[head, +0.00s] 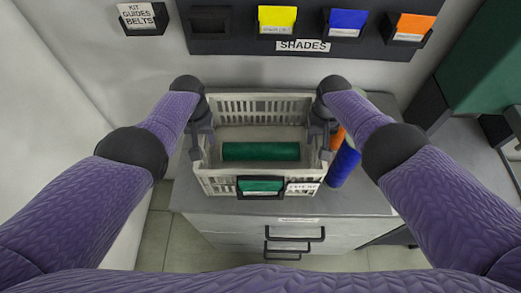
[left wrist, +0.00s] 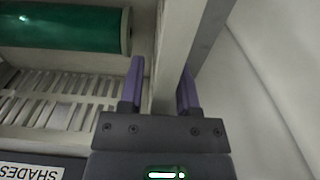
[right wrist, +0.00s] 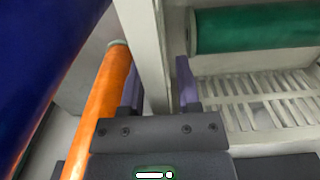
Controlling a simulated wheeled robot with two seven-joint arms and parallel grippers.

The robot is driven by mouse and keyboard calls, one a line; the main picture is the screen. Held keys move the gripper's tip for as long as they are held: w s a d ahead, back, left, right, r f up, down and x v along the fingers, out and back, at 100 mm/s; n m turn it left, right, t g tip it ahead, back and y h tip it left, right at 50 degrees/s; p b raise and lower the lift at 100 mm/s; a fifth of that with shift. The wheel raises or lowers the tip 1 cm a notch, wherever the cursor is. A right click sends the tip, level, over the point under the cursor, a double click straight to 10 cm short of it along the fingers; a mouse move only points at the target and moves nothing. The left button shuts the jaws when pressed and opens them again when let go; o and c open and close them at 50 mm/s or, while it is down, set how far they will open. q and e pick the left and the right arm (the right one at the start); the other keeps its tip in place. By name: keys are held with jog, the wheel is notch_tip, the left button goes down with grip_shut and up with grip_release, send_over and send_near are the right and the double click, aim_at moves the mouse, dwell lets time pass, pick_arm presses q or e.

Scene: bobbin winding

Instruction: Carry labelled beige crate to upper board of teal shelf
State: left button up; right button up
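The beige crate (head: 290,184) stands upright on the grey counter, with slotted walls and a white label (head: 302,187) beside a green tag (head: 260,186) on its front. A green roll (head: 260,151) lies inside it. No teal shelf can be made out for certain.
A blue roll (head: 344,166) and an orange roll (head: 337,137) stand close to the crate's right side. A dark rack (head: 365,52) with yellow, blue and orange bins is on the wall behind. A dark green panel (head: 485,65) is at far right. Drawers (head: 297,236) face me.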

pick_arm(q)
grip_shut()
pick_arm(e)
grip_shut()
dwell(0.9)
